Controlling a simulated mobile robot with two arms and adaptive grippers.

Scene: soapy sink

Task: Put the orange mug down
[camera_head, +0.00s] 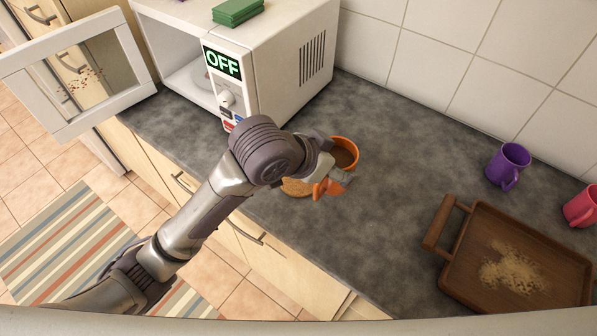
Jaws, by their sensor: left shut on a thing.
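The orange mug (347,146) is at the counter's middle, just right of the microwave, with a brown inside or contents showing at its open top. My left gripper (328,172) is shut on the mug and covers much of its side. An orange piece that looks like the mug's handle shows at the gripper's front. A round cork-coloured coaster (296,188) lies partly hidden under my left arm and gripper. I cannot tell whether the mug touches the counter or the coaster. My right gripper is out of view.
The white microwave (291,62) has its door (20,85) open to the left and its display reads OFF. Green sponges or cloths (238,12) lie on top. A purple mug (508,163), a pink mug (581,207) and a crumb-covered wooden tray (465,262) stand right. The grey counter (410,160) between is clear.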

